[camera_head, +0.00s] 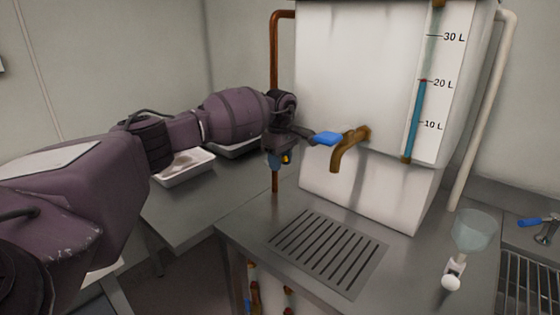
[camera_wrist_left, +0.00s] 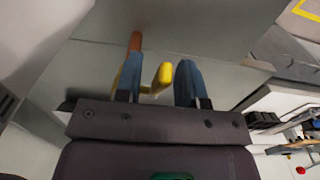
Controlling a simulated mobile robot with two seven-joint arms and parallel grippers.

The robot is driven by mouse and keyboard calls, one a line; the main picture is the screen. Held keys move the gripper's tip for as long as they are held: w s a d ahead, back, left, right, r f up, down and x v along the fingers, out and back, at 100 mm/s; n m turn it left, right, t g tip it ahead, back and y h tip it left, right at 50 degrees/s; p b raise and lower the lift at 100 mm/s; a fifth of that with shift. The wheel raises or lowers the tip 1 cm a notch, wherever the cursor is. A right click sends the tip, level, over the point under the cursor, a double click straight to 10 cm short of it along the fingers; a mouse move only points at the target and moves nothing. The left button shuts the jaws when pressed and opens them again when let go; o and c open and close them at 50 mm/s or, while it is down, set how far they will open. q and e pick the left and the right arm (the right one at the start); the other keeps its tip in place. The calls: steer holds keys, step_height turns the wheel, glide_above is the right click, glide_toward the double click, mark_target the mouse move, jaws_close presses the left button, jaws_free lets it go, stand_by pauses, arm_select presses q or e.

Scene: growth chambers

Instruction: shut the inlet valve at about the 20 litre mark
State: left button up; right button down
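The white tank (camera_head: 350,75) stands on the steel bench. Its sight gauge (camera_head: 416,115) holds a blue column whose top is at about the 20 L mark. A copper pipe (camera_head: 273,60) runs down the tank's left side and shows in the left wrist view (camera_wrist_left: 136,42). My left gripper (camera_head: 280,160) is at this pipe, partly hidden by its own wrist. In the left wrist view its blue fingers (camera_wrist_left: 158,82) are apart, with the yellow valve handle (camera_wrist_left: 164,75) between them. My right gripper is not in view.
A brass tap (camera_head: 345,150) with a blue lever (camera_head: 325,138) sticks out of the tank front, close right of my gripper. A drain grate (camera_head: 328,252) lies below. A glass funnel (camera_head: 474,232) stands at the right. White trays (camera_head: 183,170) lie behind my arm.

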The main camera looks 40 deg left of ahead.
arm_select(q)
jaws_close()
steer(key=y, duration=0.1)
steer(key=f+y, duration=0.1)
steer(key=y, duration=0.1)
steer(key=shift+d+f, duration=0.15)
steer(key=shift+d, duration=0.15)
steer(key=shift+f+y, duration=0.65)
steer(key=shift+y, duration=0.65)
jaws_free()
steer(key=p+v, duration=0.1)
steer(key=v, duration=0.9)
steer(key=shift+s+d+r+p, duration=0.2)
steer(key=shift+r+p, duration=0.1)
steer(key=shift+r, duration=0.1)
